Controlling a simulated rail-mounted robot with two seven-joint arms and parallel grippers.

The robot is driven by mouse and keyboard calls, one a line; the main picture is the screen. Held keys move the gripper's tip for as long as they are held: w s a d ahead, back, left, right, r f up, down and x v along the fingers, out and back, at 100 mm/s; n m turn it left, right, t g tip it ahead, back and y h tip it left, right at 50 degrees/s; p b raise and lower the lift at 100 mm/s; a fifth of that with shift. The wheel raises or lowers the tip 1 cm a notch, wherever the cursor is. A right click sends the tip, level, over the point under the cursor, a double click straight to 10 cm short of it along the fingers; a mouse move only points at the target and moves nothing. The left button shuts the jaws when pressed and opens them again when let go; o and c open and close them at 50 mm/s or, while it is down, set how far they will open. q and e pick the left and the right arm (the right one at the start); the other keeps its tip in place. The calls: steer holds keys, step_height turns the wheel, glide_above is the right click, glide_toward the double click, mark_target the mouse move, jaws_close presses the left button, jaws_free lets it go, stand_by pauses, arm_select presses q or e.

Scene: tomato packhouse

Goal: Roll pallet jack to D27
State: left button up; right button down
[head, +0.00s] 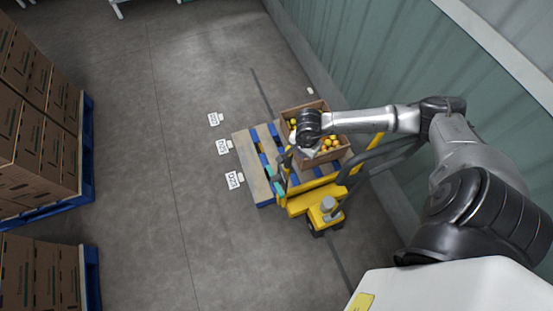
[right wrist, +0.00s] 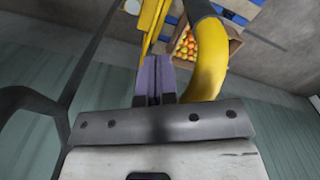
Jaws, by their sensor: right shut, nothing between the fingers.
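The yellow pallet jack (head: 322,208) stands beside the wall in the head view, at a blue-and-wood pallet (head: 247,158). An open box (head: 290,112) of red and yellow tomatoes sits on this pallet. My right gripper (head: 300,152) is over the jack and box area, partly hidden by my wrist. In the right wrist view its purple fingers (right wrist: 154,79) are shut together with nothing between them. A thick yellow curved bar (right wrist: 209,62) of the jack passes just right of the fingers. My left gripper is out of view.
White floor labels (head: 234,180) lie left of the pallet; their text is too small to read surely. Stacked cartons (head: 40,120) on blue pallets stand at the left. A green corrugated wall (head: 385,60) runs along the right. The middle floor is clear.

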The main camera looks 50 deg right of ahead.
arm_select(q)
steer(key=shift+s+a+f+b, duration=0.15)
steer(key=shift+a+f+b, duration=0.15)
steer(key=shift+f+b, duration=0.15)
arm_select(e)
steer(key=shift+w+d+f, duration=0.1)
steer(key=shift+w+d, duration=0.2)
steer(key=shift+w, duration=0.1)
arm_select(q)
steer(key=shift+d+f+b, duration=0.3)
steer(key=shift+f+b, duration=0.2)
arm_select(e)
steer(key=shift+w+d, duration=0.5)
steer(key=shift+w, duration=0.35)
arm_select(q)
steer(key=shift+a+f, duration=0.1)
arm_select(e)
steer(key=shift+w, duration=0.1)
